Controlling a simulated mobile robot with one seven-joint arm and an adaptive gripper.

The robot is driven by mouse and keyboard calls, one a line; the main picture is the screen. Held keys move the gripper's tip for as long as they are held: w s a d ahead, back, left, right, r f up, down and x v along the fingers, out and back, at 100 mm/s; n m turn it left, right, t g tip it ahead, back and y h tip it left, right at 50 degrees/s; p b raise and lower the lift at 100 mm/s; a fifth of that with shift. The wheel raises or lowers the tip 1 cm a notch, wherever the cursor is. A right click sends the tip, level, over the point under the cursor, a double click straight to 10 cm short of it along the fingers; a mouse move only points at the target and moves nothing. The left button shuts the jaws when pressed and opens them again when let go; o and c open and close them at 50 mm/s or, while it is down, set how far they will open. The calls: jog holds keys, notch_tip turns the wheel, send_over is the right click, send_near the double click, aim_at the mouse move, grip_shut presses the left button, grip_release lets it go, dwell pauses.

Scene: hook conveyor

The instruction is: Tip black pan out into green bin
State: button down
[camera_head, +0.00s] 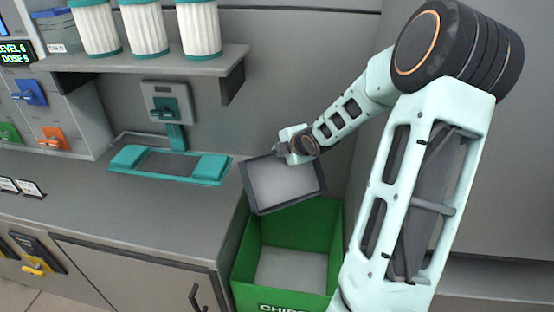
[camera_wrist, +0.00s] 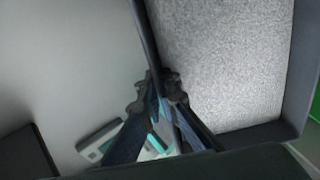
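The black pan (camera_head: 285,184) is a shallow rectangular tray with a dark rim and a pale grey inside. It hangs above the back part of the green bin (camera_head: 300,232), tilted, with its inside facing the head camera. My gripper (camera_head: 284,153) is shut on the pan's upper rim. In the wrist view the gripper's fingers (camera_wrist: 165,92) pinch the rim, and the pan's grainy grey inside (camera_wrist: 222,60) fills the right. I cannot tell whether that grey is bare floor or a layer of material. The bin's visible floor is plain grey.
The grey counter (camera_head: 130,215) stands left of the bin, its edge close to the pan. A teal-framed scale-like station (camera_head: 170,165) sits on it. A shelf (camera_head: 150,62) above holds white ribbed canisters. A wall stands close behind the pan.

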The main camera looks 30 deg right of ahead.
jog(key=s+t+b, duration=0.9)
jog(key=s+b, duration=0.3)
jog(key=b, duration=1.1)
jog(key=shift+s+a+t, duration=0.2)
jog(key=shift+s+t, duration=0.15)
jog(key=shift+t, duration=0.05)
jog(key=shift+f, duration=0.1)
